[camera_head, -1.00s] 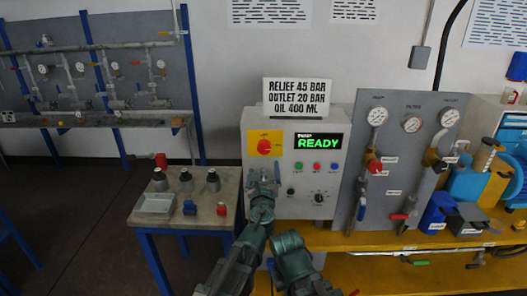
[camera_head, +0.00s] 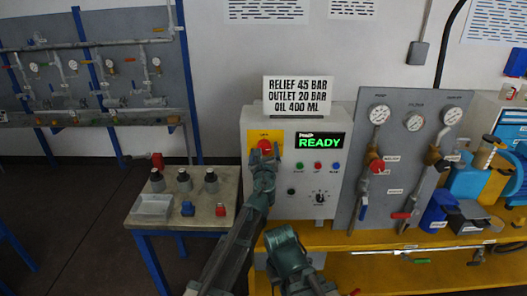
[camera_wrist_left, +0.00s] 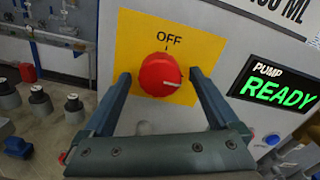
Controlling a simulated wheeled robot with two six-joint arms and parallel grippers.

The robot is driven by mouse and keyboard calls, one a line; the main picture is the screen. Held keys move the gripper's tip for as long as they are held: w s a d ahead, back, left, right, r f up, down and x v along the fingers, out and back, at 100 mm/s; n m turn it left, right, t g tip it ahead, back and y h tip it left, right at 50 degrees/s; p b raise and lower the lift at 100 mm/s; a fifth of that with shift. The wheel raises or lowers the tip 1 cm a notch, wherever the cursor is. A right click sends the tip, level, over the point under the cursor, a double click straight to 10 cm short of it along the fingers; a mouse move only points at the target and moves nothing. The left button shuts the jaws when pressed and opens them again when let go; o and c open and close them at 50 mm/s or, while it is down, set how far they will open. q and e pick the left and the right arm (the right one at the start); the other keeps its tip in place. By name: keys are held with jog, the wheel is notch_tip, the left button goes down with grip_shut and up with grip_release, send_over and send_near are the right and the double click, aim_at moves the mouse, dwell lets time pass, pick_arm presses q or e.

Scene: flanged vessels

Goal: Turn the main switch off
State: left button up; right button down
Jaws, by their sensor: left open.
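The main switch is a round red knob (camera_wrist_left: 160,75) on a yellow plate (camera_wrist_left: 195,42) marked OFF at the top. Its white mark points to the right, away from OFF. In the head view the knob (camera_head: 264,147) shows at the upper left of the grey control box (camera_head: 327,196). My left gripper (camera_head: 264,157) is in front of and just below it, partly covering the plate. In the left wrist view the open fingers (camera_wrist_left: 163,82) lie on the left and right of the knob, with gaps to it.
The box's display (camera_head: 319,143) reads PUMP READY, with small buttons and a black dial (camera_head: 320,197) below. A sign (camera_head: 298,95) stands on top. A gauge panel (camera_head: 400,150) stands at the right. A small table (camera_head: 205,225) with several fittings is at the left.

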pick_arm(q)
jog(key=c, duration=1.4)
jog(key=shift+n, duration=0.4)
jog(key=n, duration=0.3)
jog(key=shift+n, duration=0.4)
jog(key=n, duration=0.4)
jog(key=shift+n, duration=0.3)
jog(key=n, duration=0.4)
jog(key=shift+s+n, duration=0.1)
jog(key=shift+n, duration=2.4)
